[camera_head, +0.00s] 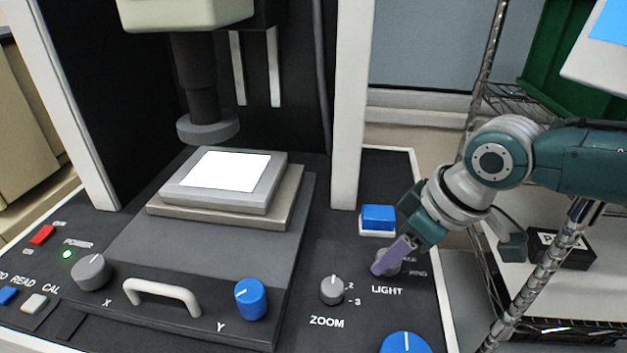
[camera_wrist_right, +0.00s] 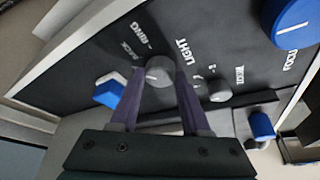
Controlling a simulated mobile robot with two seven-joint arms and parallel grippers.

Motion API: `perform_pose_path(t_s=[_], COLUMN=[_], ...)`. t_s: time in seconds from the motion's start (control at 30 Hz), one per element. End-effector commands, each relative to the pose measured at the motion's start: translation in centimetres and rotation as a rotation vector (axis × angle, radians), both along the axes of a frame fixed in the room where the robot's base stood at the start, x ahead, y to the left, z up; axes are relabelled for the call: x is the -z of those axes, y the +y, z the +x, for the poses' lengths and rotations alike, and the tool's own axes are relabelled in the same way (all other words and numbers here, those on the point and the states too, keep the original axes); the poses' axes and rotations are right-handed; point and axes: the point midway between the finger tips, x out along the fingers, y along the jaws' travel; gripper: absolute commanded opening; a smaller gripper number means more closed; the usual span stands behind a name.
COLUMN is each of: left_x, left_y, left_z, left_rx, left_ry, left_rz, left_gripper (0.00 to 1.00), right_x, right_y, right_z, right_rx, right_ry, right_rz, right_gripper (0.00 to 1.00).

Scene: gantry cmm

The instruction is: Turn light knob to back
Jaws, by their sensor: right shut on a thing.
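The light knob (camera_wrist_right: 159,72) is a small grey round knob on the black panel, beside the labels LIGHT, RING and BACK. In the head view the light knob (camera_head: 390,264) is partly hidden by my right gripper (camera_head: 381,268). My right gripper has purple fingers, which also show in the wrist view (camera_wrist_right: 156,86), one on each side of the knob. They are shut on it. In the wrist view the knob's white mark points toward the RING and BACK side; which label it meets is not clear. My left gripper is not in view.
The grey zoom knob (camera_head: 332,289) sits left of the light knob. A blue square button (camera_head: 378,218) is behind it, and a large blue knob (camera_head: 405,343) is in front. A wire rack (camera_head: 500,97) stands at the right, close to my right arm.

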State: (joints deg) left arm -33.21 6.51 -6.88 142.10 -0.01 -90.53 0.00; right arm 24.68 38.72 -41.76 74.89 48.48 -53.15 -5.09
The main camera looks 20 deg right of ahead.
Motion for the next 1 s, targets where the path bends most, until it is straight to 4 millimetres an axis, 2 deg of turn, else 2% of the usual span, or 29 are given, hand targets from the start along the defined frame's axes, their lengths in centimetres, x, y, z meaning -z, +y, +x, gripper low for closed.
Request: perform_pose_path(t_s=[0.17,0.2,0.47,0.77,0.87,1.0], left_x=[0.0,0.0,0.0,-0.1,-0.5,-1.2], left_y=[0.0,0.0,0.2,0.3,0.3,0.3], left_z=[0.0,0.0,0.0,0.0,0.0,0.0], left_rx=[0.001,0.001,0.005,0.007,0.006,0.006], left_ry=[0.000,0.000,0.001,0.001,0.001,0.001], left_rz=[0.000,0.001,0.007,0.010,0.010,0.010], left_gripper=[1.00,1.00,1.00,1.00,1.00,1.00], right_x=[-0.1,-0.1,0.0,-0.3,-1.3,-3.7], right_y=[0.1,0.1,0.0,-0.1,-0.3,-0.7], right_z=[0.1,0.1,0.0,-0.1,-0.4,-1.2], right_rx=[-0.001,-0.001,-0.001,-0.001,-0.003,-0.003], right_ry=[-0.002,-0.002,-0.002,-0.001,-0.001,-0.003], right_rz=[0.003,0.003,0.001,0.000,-0.001,-0.001], right_gripper=[0.00,0.48,0.77,0.77,0.77,0.77])
